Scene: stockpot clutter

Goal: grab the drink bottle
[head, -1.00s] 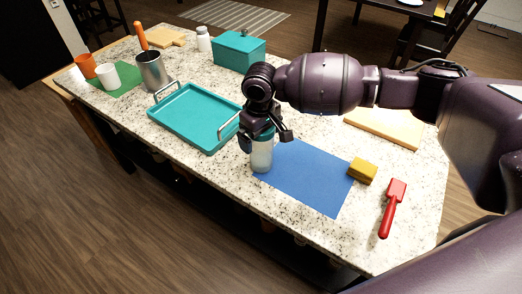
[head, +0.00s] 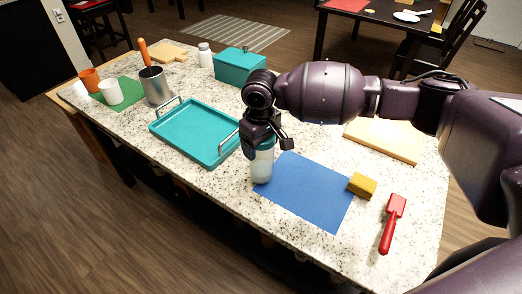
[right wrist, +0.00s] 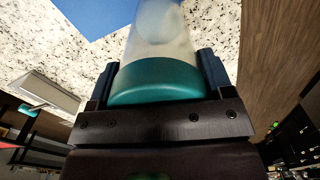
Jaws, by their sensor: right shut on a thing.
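The drink bottle (head: 262,167) has a pale translucent body and a teal cap. It stands upright at the left corner of the blue mat (head: 312,192). My right gripper (head: 262,143) is above it, pointing down, with its fingers around the top of the bottle. In the right wrist view the bottle (right wrist: 160,45) lies between the two fingers, with its teal cap close to the palm. The right gripper is shut on the bottle. I cannot tell whether the bottle's base touches the counter. My left gripper is not in view.
A teal tray (head: 184,146) with metal handles lies left of the bottle. A yellow sponge (head: 363,185) and a red-handled tool (head: 391,224) lie to the right. A teal box (head: 240,67), a metal pot (head: 155,88) and cups stand farther back. A cutting board (head: 386,138) lies behind.

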